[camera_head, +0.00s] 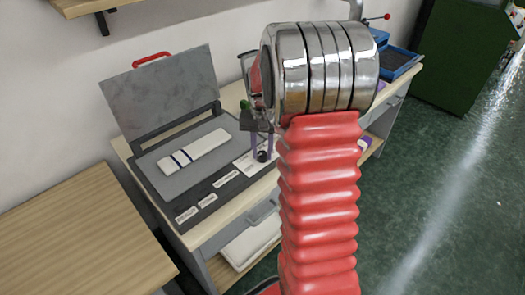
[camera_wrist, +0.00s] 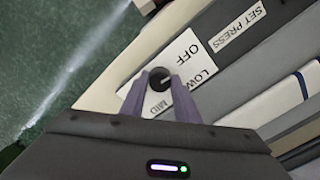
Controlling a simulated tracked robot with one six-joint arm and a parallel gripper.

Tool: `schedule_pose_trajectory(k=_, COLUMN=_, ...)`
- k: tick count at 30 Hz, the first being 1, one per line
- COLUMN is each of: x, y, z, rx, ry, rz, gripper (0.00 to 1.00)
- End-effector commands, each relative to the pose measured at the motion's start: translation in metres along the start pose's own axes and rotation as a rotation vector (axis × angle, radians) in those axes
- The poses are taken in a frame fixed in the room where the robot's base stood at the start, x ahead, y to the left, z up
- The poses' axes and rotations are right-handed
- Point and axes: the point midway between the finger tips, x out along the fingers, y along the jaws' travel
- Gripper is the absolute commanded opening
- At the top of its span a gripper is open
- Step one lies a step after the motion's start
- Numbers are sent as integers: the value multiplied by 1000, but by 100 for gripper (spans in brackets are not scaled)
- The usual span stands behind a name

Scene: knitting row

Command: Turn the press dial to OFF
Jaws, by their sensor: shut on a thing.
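The small black press dial (camera_wrist: 158,86) stands on a white label plate (camera_wrist: 128,90) marked OFF, LOW and MID. Its white pointer mark appears to face the LOW side. My gripper (camera_wrist: 159,77) has its two purple fingers on either side of the dial, shut on it. In the head view the dial (camera_head: 262,156) sits at the press's front right, below my fingers (camera_head: 262,146). The press (camera_head: 160,185) has its grey lid (camera_head: 160,92) raised, with a red handle (camera_head: 152,59). My arm hides part of the bench to the right.
A white strip with dark blue stripes (camera_head: 195,150) lies on the press bed. Small labels (camera_head: 208,200) line the front edge; one reads SET PRESS (camera_wrist: 238,30). A wooden table (camera_head: 75,235) stands at left, a blue tray (camera_head: 397,62) at back right. Green floor is clear at right.

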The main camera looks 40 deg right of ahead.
Motion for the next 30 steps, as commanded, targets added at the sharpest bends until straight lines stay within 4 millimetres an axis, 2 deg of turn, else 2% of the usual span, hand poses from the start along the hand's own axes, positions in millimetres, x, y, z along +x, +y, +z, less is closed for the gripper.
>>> schedule_pose_trajectory(k=7, x=-1, y=-1, z=-2, rx=-84, ry=5, rz=-2, gripper=6)
schedule_pose_trajectory(k=20, x=-1, y=-1, z=-2, rx=-100, ry=6, rz=-2, gripper=6)
schedule_pose_trajectory(k=21, x=-1, y=-1, z=-2, rx=-100, ry=6, rz=-2, gripper=29)
schedule_pose_trajectory(k=28, x=-1, y=-1, z=-1, rx=-99, ry=3, rz=-1, gripper=45)
schedule_pose_trajectory(k=30, x=-1, y=-1, z=-1, rx=-99, ry=3, rz=-1, gripper=47)
